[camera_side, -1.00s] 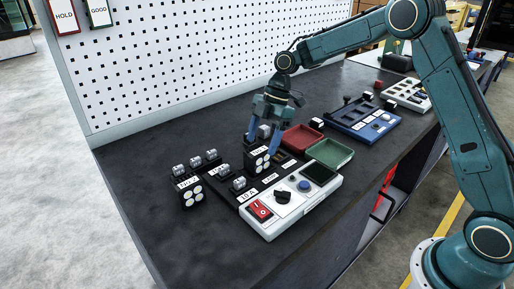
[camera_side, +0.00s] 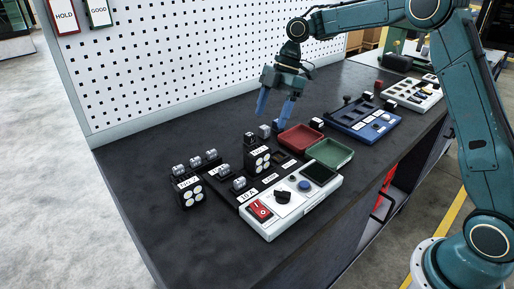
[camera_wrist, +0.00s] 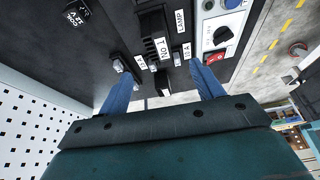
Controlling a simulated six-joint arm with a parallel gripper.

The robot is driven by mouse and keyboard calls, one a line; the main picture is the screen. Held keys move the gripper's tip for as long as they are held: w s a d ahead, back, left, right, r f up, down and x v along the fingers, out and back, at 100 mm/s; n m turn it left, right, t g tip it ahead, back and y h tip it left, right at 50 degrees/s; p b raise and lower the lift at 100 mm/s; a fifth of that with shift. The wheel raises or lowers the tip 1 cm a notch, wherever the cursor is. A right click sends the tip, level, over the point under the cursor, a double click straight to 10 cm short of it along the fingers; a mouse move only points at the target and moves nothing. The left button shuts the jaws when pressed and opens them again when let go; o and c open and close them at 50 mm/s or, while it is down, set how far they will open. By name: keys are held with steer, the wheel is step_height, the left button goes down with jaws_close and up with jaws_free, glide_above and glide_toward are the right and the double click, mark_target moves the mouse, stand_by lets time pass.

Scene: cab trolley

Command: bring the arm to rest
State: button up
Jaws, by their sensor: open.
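My gripper (camera_side: 274,105) is in the air above the dark bench (camera_side: 150,211), behind the trays and the white control box. Its two blue fingers are apart and nothing shows between them. In the wrist view my gripper (camera_wrist: 163,95) also shows with its fingers spread. Below it stands a black block labelled No 1 (camera_side: 257,160), upright on the black labelled board. In the wrist view this block (camera_wrist: 153,33) lies beyond the fingertips and apart from them.
A similar labelled block (camera_side: 188,192) stands at the left. The white control box (camera_side: 290,205) has a red switch and a black knob. A red tray (camera_side: 300,138), a green tray (camera_side: 330,152) and a blue fixture (camera_side: 362,122) lie rightward. A white pegboard (camera_side: 190,60) rises behind.

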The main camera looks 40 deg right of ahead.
steer(key=s+a+r+m+t+h, duration=0.1)
steer(key=s+r+m, duration=0.35)
steer(key=s, duration=0.25)
steer(key=s+a+r+m+t+h, duration=0.1)
steer(key=s+r+m+t, duration=0.1)
steer(key=s+r+m, duration=0.35)
steer(key=s+d+f+m+t+h, duration=0.1)
steer(key=s+d+m, duration=0.1)
steer(key=s, duration=0.8)
steer(key=s+d+f+m+t+h, duration=0.1)
steer(key=s+m, duration=0.4)
steer(key=s, duration=0.5)
steer(key=shift+s+d+f+m, duration=0.25)
steer(key=shift+d+m, duration=0.05)
steer(key=shift+d, duration=0.3)
